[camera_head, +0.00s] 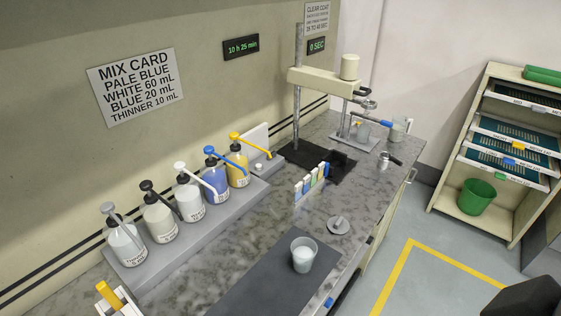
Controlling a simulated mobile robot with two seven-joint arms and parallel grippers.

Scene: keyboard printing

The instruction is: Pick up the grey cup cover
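The grey cup cover (338,225), a round flat disc with a small upright knob, lies on the speckled counter (262,225) near its front edge. It is just beyond the dark grey mat (250,287). A translucent cup (303,256) with pale contents stands on the mat, nearer to me and left of the cover, apart from it. The cup's top looks open. No fingers of my left or right gripper show. Nothing touches the cover except the counter.
Several pump bottles (189,193) stand on a grey riser along the wall. A rack of coloured strips (311,184) stands behind the cover. A mixer stand (299,90) is farther back. A shelf (497,140) holding a green bin (476,196) stands right, across open floor.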

